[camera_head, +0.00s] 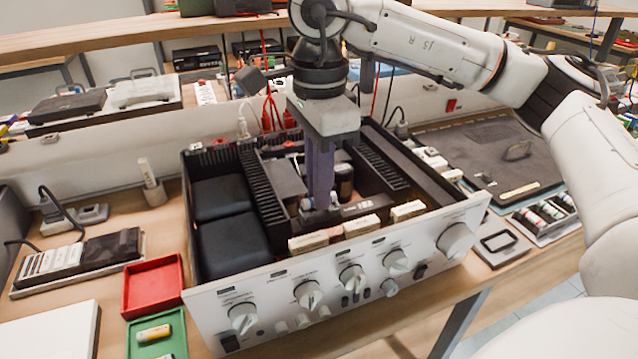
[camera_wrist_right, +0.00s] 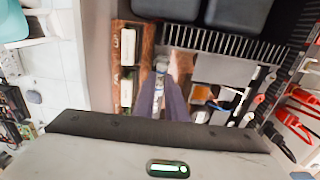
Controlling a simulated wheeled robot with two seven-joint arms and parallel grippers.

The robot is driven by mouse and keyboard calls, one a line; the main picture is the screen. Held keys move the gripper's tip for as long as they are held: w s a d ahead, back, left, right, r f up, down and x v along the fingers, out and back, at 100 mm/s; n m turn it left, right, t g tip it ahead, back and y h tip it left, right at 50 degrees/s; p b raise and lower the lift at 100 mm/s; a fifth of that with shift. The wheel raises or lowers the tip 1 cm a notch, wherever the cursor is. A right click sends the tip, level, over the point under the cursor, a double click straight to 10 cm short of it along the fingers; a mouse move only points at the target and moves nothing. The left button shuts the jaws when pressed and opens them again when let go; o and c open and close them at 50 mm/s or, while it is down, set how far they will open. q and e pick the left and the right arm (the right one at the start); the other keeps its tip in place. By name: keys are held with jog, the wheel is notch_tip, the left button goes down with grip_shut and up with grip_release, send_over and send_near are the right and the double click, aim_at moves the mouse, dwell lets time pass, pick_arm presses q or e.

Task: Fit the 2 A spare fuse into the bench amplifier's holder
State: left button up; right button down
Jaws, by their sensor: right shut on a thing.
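The bench amplifier (camera_head: 350,262) stands open-topped on the bench, with its knobbed white front panel facing me. My right gripper (camera_head: 320,205) reaches straight down into its inside, near the front panel. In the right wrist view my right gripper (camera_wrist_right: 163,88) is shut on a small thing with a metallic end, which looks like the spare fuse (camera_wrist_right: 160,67). Its rating is too small to read. I cannot tell whether the fuse touches the holder, which I cannot make out clearly under the fingertips. My left gripper is not in view.
Black finned heatsinks (camera_head: 262,190) and dark blocks (camera_head: 232,243) crowd the inside around my fingers. A dark mat (camera_head: 480,150) lies at right.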

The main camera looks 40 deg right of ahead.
jog(key=shift+f+b, duration=0.65)
jog(key=shift+f, duration=0.2)
dwell(0.6)
jog(key=c, duration=1.7)
grip_release()
